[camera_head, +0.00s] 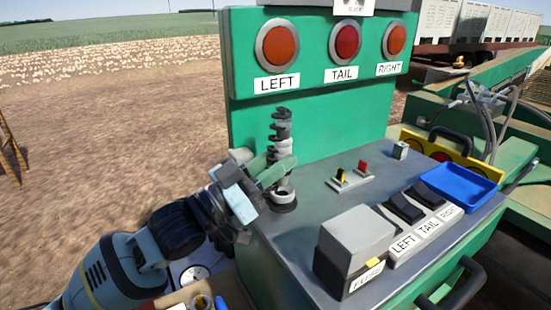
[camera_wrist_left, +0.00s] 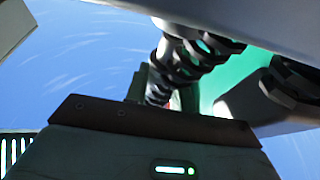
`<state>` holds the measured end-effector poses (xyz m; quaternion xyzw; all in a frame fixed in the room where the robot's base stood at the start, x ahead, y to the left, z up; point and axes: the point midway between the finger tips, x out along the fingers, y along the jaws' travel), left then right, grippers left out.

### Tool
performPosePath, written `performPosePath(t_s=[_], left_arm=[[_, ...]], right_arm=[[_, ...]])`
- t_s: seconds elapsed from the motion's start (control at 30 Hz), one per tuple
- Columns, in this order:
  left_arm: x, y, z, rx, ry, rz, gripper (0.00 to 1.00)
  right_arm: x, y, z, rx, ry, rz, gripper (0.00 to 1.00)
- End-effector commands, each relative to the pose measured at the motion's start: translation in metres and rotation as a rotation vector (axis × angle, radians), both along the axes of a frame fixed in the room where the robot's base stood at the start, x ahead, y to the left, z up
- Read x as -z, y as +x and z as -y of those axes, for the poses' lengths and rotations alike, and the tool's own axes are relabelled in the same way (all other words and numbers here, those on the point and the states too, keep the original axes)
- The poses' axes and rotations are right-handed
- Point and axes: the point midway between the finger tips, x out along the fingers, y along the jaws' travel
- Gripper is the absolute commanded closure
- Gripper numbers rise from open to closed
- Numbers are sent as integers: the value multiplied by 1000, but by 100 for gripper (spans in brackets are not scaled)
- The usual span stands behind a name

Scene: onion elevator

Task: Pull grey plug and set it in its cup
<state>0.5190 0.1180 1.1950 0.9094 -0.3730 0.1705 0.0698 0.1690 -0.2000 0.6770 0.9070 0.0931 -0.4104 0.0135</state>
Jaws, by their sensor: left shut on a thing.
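The grey plug (camera_head: 284,184) stands upright at the left edge of the green console, just above a dark round socket (camera_head: 284,203). A dark coiled cable (camera_head: 281,128) rises from its top; the coils also show large in the left wrist view (camera_wrist_left: 185,58). My left gripper (camera_head: 272,172) reaches in from the left and is shut on the plug, hiding part of it. I cannot tell whether the plug is seated or lifted from the socket. I cannot make out its cup for certain. My right gripper is not in view.
The console top (camera_head: 310,205) carries a small switch plate (camera_head: 350,178), a grey box (camera_head: 355,240), black rocker switches (camera_head: 405,207) and a blue tray (camera_head: 460,185). A green panel with red lamps (camera_head: 346,40) stands behind. A partly cropped container with small items (camera_head: 200,301) shows at the bottom edge.

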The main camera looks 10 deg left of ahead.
Motion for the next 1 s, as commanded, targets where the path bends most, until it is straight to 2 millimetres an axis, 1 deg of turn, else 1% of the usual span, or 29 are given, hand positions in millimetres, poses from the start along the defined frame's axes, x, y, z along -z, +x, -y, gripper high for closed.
performPosePath(t_s=[1.0], left_arm=[[23,0,0,1,-2,-2,100]], right_arm=[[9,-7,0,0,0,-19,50]])
